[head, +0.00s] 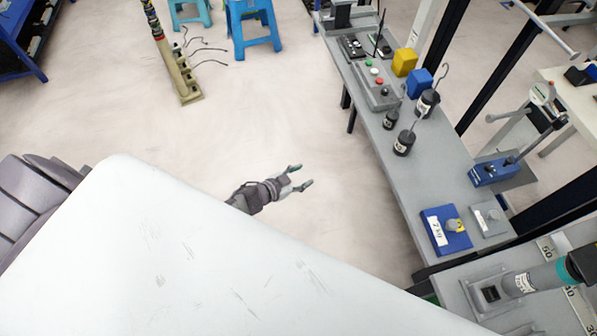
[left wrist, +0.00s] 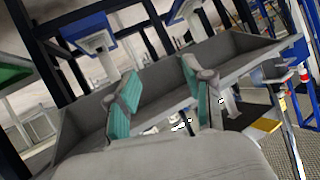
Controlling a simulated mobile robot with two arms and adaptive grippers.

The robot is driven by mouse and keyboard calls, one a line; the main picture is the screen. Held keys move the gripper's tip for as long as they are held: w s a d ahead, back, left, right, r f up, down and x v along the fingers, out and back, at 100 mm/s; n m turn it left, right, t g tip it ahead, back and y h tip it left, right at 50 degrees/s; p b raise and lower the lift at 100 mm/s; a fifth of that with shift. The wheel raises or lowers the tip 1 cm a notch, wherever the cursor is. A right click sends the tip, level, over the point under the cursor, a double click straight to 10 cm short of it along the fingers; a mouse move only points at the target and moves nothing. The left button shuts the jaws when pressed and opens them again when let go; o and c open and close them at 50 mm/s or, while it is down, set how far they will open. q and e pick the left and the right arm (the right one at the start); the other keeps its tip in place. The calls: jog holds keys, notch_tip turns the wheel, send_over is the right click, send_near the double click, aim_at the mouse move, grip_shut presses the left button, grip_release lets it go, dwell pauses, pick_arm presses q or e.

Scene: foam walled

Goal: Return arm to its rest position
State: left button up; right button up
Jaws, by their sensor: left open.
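My left gripper (head: 303,178) shows in the middle of the head view, past the edge of my white body. Its two fingers are apart, with nothing between them, and it is over the pale floor, left of the long grey bench (head: 410,165). In the left wrist view the same gripper (left wrist: 158,92) has its two teal-padded fingers spread wide. A grey tray-like surface with raised walls (left wrist: 222,50) lies beyond the fingers. My right gripper is not in view.
The bench holds black weights (head: 404,143), a yellow block (head: 404,62), a blue block (head: 419,83) and a blue 7 kg plate (head: 446,229). Blue stools (head: 252,27) and a post on a base (head: 188,88) stand at the back. The floor between is clear.

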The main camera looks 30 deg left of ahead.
pick_arm(q)
jog(key=shift+f, duration=0.1)
dwell(0.5)
jog(key=s+a+f+n+g+y, duration=0.1)
jog(key=s+f+g+y, duration=0.15)
jog(key=s+f, duration=0.55)
jog(key=s+a+f+n+g+y, duration=0.1)
jog(key=s+f+n+g, duration=0.3)
jog(key=s, duration=0.7)
jog(key=s+a+f+m+g+y, duration=0.1)
jog(key=s+f, duration=0.6)
jog(key=s, duration=0.3)
jog(key=s+d+f+g, duration=0.1)
jog(key=s, duration=0.5)
jog(key=s+f+g, duration=0.1)
jog(key=s+g, duration=0.1)
jog(key=s, duration=0.4)
jog(key=shift+s+d+f+n+b, duration=0.3)
jog(key=shift+s+d+f+b, duration=0.05)
jog(key=shift+s+f+b, duration=0.1)
jog(key=shift+w+g+y, duration=0.1)
jog(key=shift+g+y, duration=0.15)
jog(key=shift+c, duration=1)
